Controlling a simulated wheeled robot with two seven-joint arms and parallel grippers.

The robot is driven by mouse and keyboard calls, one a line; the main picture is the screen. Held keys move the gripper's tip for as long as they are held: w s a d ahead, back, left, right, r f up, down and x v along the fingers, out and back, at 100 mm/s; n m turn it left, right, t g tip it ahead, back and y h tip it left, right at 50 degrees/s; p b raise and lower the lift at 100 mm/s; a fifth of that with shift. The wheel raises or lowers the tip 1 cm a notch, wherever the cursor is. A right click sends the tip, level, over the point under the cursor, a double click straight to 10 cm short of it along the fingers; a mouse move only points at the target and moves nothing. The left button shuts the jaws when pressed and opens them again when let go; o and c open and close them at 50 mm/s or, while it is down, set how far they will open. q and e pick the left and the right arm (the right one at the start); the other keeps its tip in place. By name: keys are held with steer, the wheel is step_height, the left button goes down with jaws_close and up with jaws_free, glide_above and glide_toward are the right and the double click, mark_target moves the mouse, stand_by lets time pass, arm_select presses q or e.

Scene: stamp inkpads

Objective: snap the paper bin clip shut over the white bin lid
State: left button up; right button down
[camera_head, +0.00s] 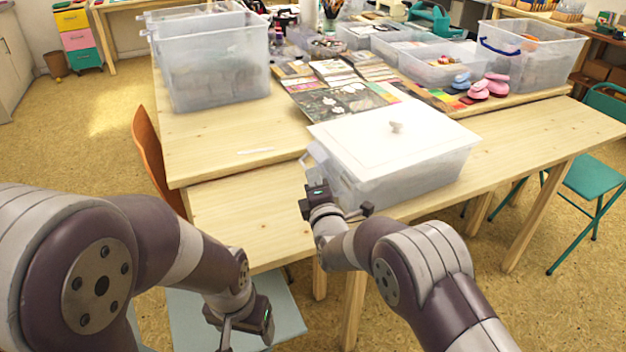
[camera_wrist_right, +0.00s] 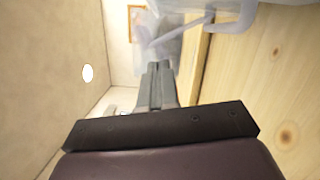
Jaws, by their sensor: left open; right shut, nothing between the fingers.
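The paper bin (camera_head: 395,178) is a clear, frosted box on the front table, with a flat white lid (camera_head: 370,135) on top that has a small knob. A translucent clip or handle (camera_head: 309,160) shows at its left end; I cannot tell whether it is snapped over the lid. Pale translucent parts of the bin (camera_wrist_right: 235,17) show at the top of the right wrist view. My right gripper (camera_head: 313,188) is shut and empty, close to the bin's near left corner; its closed fingers show in the wrist view (camera_wrist_right: 155,85). My left gripper (camera_head: 218,328) is open and empty, low in front of the table.
Stacked clear bins (camera_head: 215,65) stand at the back left of the table. Printed sheets (camera_head: 335,100) and pink stamps (camera_head: 488,87) lie behind the lidded bin. An orange chair (camera_head: 150,145) is at the left, a green stool (camera_head: 595,180) at the right. The front table (camera_head: 245,220) is bare left of the bin.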

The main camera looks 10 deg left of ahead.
steer(key=shift+w+d+r+m+p, duration=0.15)
steer(key=shift+d+r+m+p, duration=0.15)
steer(key=shift+m, duration=0.25)
steer(key=shift+w+d+r+m+p, duration=0.1)
steer(key=shift+w+r+m+p, duration=0.1)
steer(key=shift+r+m, duration=0.25)
stand_by(1.0)
steer(key=shift+w+d+r+g, duration=0.2)
steer(key=shift+d+g, duration=0.1)
stand_by(2.1)
